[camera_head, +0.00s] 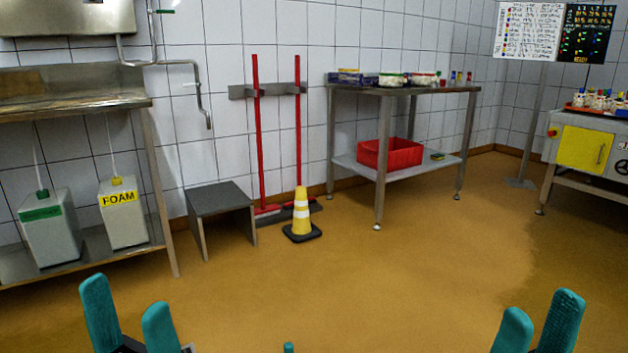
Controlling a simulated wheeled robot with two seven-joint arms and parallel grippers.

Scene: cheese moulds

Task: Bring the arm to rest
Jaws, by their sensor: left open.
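My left gripper (127,305) is at the bottom left of the head view. Its two teal fingers stand apart and nothing shows between them. My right gripper (541,312) is at the bottom right, also with two teal fingers apart and nothing between them. Both point up into the picture over the tan floor (350,290), clear of the furniture. The arms behind the grippers are mostly out of view. A small teal tip shows at the bottom edge near the middle; I cannot tell what it is.
A steel table (440,90) with tubs and a red crate (390,153) stands at the back. A yellow-white cone (301,215), grey stool (219,193) and red-handled tools are left of it. A machine (585,150) stands right. The middle floor is free.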

